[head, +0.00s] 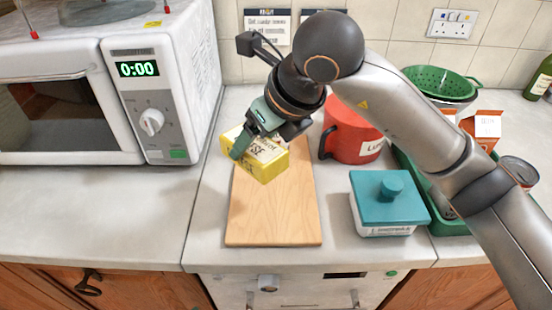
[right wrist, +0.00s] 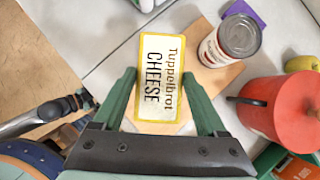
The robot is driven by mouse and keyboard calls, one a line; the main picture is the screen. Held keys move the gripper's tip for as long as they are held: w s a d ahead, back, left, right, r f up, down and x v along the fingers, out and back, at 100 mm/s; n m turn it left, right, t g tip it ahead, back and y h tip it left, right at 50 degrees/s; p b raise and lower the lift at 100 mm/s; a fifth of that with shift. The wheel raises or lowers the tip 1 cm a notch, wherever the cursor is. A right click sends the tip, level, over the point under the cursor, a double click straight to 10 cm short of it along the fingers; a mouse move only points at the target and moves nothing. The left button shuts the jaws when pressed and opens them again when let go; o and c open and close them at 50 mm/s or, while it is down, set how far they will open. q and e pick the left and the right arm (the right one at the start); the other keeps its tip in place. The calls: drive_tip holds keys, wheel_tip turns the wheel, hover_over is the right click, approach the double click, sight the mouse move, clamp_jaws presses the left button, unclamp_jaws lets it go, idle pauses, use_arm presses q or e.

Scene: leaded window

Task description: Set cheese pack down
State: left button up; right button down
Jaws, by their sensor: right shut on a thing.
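My right gripper (head: 262,146) is shut on the yellow cheese pack (head: 266,163), with a green finger on either side of it. The pack also shows in the right wrist view (right wrist: 160,78), its printed label facing that camera. It is over the far left part of the wooden board (head: 272,215) and looks tilted in the head view. I cannot tell whether its underside touches the board.
A red mug (head: 350,138) stands right of the board, a teal-lidded dish (head: 383,215) at front right. A tin (right wrist: 238,38) stands by the board's far end, in the wrist view. The microwave (head: 165,85) is at left. The board's near half is bare.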

drive_tip(key=w+d+f, duration=0.2)
drive_tip(key=w+f, duration=0.2)
drive_tip(key=f, duration=0.1)
drive_tip(key=shift+w+d+f, duration=0.2)
drive_tip(key=shift+w+d, duration=0.05)
drive_tip(key=shift+d, duration=0.15)
drive_tip(key=f, duration=0.3)
drive_tip(key=shift+w+d+p, duration=0.2)
drive_tip(key=shift+w+p, duration=0.1)
drive_tip(key=shift+f, duration=0.5)
drive_tip(key=shift+f, duration=0.1)
unclamp_jaws()
drive_tip(key=v, duration=1.2)
